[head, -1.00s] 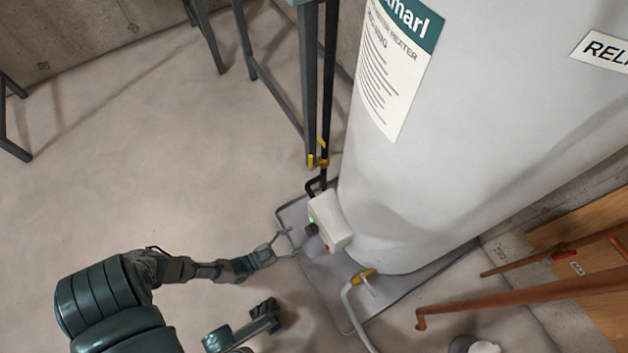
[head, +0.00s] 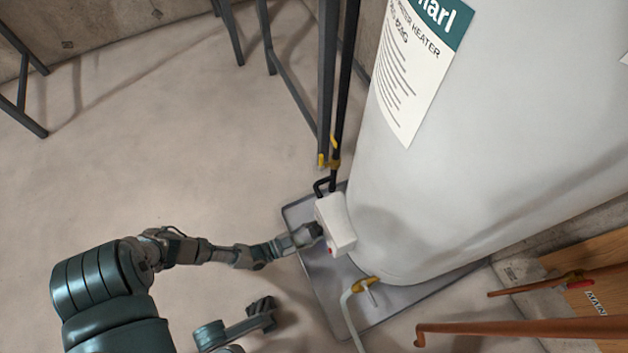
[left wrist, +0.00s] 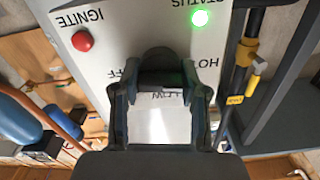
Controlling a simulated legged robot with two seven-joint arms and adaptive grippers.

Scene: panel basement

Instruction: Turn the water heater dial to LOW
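The white water heater (head: 470,150) stands on a grey tray, with its white control box (head: 336,222) low on its near side. In the left wrist view the control box (left wrist: 110,25) shows a red IGNITE button (left wrist: 82,41), a lit green STATUS light (left wrist: 200,18) and partly covered OFF, HOT and LOW lettering, upside down. The dark dial (left wrist: 160,60) is between my fingertips; its pointer cannot be made out. My left gripper (head: 313,233) is at the box's face, its fingers closed on the dial's sides.
Copper pipes (head: 520,330) run at the lower right. The floor (head: 170,130) at left is open.

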